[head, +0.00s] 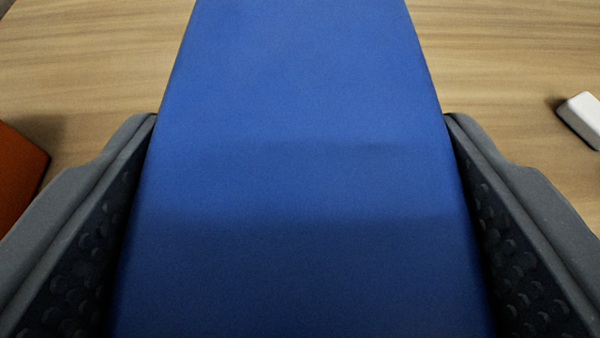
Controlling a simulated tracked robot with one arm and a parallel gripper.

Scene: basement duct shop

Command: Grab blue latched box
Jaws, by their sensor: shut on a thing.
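A blue box (300,120) fills the middle of the head view, running from the top edge to the bottom edge. Its upper face looks plain and smooth; no latch shows, and its far and near ends are out of view. My gripper (302,118) is shut on it, with one dark studded finger pad against the left side and one against the right side. The fingertips reach about a third of the way down the picture. Whether the box rests on the wooden surface or is lifted, I cannot tell.
A light wood-grain surface (80,60) lies around the box. An orange-brown object (18,172) is at the left edge, near the left finger. A white block (582,118) is at the right edge. The surface at upper left and upper right is clear.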

